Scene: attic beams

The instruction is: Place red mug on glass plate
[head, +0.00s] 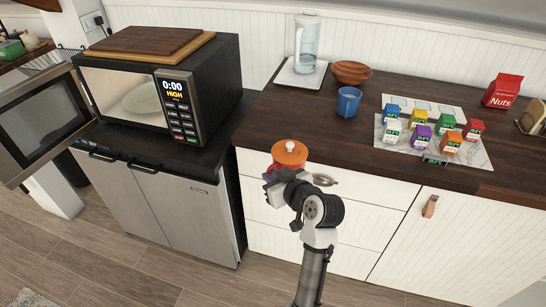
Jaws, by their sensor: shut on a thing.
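The red mug (289,153) shows in the head view in front of the drawers, near the counter edge. Its top looks orange-red, and my gripper covers part of its lower side. My gripper (280,175) is shut on it and holds it up, roughly upright. The fingertips are partly hidden by the wrist and the mug. The glass plate (146,98) is a pale round disc inside the microwave (185,68), to the left of and beyond my gripper. The microwave door (45,115) is swung open at the left. Nothing is visible on the plate.
A blue mug (348,102), a wooden bowl (351,72), a glass jug (306,45) and several small coloured cartons (420,136) stand on the dark counter (300,112). Cutting boards (150,42) lie on the microwave. The open door reaches out to the left.

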